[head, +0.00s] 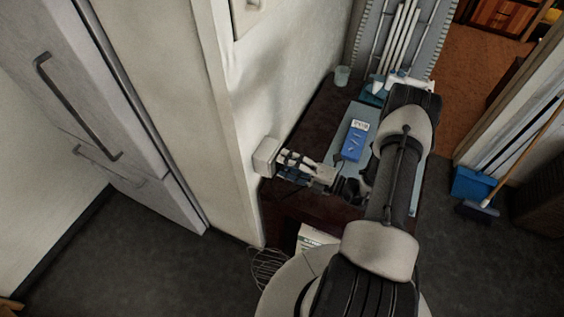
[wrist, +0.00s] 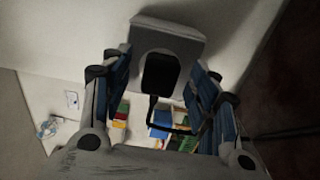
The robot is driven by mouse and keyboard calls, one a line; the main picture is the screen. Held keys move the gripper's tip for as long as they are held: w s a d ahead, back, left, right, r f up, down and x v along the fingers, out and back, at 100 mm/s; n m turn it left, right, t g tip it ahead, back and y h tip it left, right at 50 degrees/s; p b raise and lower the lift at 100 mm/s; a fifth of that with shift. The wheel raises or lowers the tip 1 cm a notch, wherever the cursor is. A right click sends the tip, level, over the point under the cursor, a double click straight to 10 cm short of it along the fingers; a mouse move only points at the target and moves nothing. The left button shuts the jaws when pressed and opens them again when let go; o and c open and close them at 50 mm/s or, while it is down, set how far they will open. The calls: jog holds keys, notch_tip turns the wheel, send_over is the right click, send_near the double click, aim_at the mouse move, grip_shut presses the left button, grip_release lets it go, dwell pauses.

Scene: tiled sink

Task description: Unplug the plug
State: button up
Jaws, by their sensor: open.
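A pale box-shaped socket (head: 265,157) juts from the white wall, just left of my gripper (head: 284,165) in the head view. In the wrist view the socket (wrist: 170,38) is ahead, with a black plug (wrist: 160,74) seated in its round recess. A thin dark cable (wrist: 168,127) hangs below the plug. My gripper (wrist: 161,72) is open, with one blue-padded finger on each side of the plug. Gaps show between the fingers and the plug. The plug is not discernible in the head view.
A dark counter (head: 303,132) runs along the wall, bearing a blue box (head: 353,146), a glass (head: 342,76) and a dish rack at the back. A grey fridge (head: 115,100) stands left. A wire basket (head: 268,267) is low beside the counter. A broom (head: 523,155) leans at right.

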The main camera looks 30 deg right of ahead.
jog(key=shift+c, duration=0.4)
grip_shut()
dwell(0.8)
jog(key=shift+s, duration=0.1)
jog(key=shift+v, duration=2.95)
